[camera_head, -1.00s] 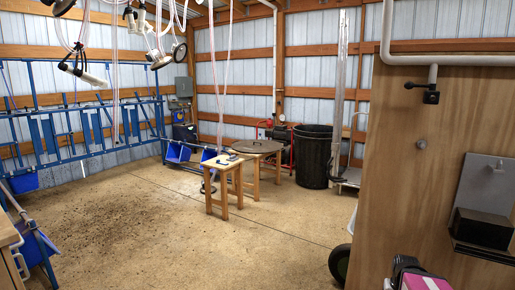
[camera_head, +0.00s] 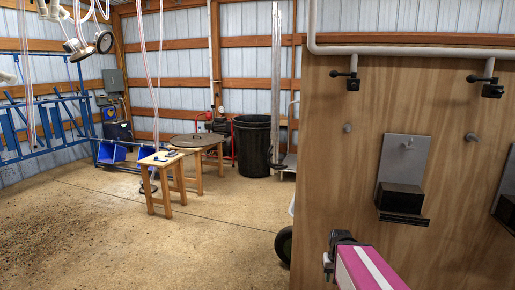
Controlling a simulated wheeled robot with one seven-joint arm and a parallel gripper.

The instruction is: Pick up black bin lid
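A round, flat, dark grey-brown lid (camera_head: 194,141) lies on top of a small wooden stool or table in the middle distance, left of the black bin. The black ribbed bin (camera_head: 252,147) stands upright on the floor against the back, and its top looks open. Part of my arm, pink and white with a black end, shows at the bottom right, far from the lid. My gripper's fingers cannot be made out in this view.
A wooden stool (camera_head: 163,178) with small items on it stands in front of the lid. A plywood wall (camera_head: 345,190) with a black wheel (camera_head: 284,245) at its foot blocks the right. Blue metal railings (camera_head: 40,125) stand at left. The concrete floor between is clear.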

